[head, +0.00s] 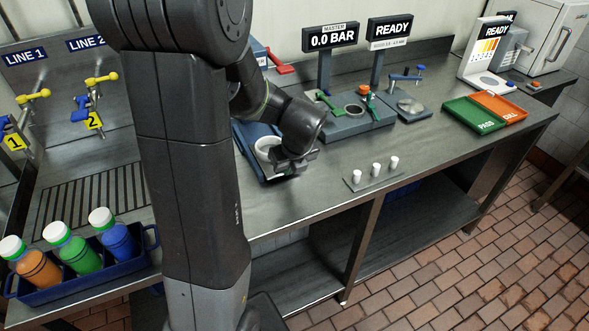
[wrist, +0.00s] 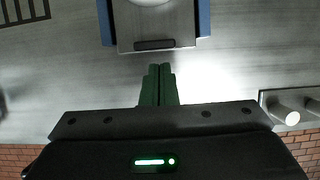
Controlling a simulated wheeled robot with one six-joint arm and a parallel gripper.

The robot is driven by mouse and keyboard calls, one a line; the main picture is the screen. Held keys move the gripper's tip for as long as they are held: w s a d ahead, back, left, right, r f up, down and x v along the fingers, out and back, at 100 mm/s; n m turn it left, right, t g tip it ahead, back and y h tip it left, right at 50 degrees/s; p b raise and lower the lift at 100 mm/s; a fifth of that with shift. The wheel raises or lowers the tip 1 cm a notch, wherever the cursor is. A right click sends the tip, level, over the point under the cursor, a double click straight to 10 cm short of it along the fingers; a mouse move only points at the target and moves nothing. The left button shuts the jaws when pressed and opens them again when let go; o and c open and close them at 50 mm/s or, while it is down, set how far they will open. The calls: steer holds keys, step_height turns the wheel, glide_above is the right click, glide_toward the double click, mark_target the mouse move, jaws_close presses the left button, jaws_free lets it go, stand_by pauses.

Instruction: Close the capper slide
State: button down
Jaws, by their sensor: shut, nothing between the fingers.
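The capper slide (wrist: 128,32) is a grey metal plate between two blue rails at the top of the wrist view. It has a dark handle bar (wrist: 154,44) at its near edge and a white round part (wrist: 152,2) on it, cut off by the frame. My gripper (wrist: 160,68) is shut and empty, its green fingertips together a little short of the handle, with no visible contact. In the head view the blue capper body (head: 243,137) stands on the bench behind my gripper, partly hidden by my arm.
A small plate with several white caps (head: 375,170) lies on the bench to the right. A grey station with a green lever (head: 327,102) stands behind it. A blue crate (head: 80,271) holds bottles at the left. The bench front between is clear.

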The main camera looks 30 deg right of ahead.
mark_target(271, 138)
steer(key=shift+w+d, duration=0.1)
steer(key=shift+w, duration=0.35)
steer(key=w+p, duration=0.2)
steer(key=w, duration=0.2)
steer(key=w+d+p, duration=0.1)
steer(key=w, duration=0.3)
steer(key=w+p, duration=0.2)
steer(key=w, duration=0.2)
steer(key=shift+w+d+r+p, duration=0.1)
steer(key=shift+w+d+p, duration=0.1)
steer(key=shift+p, duration=0.15)
steer(key=shift+s, duration=0.15)
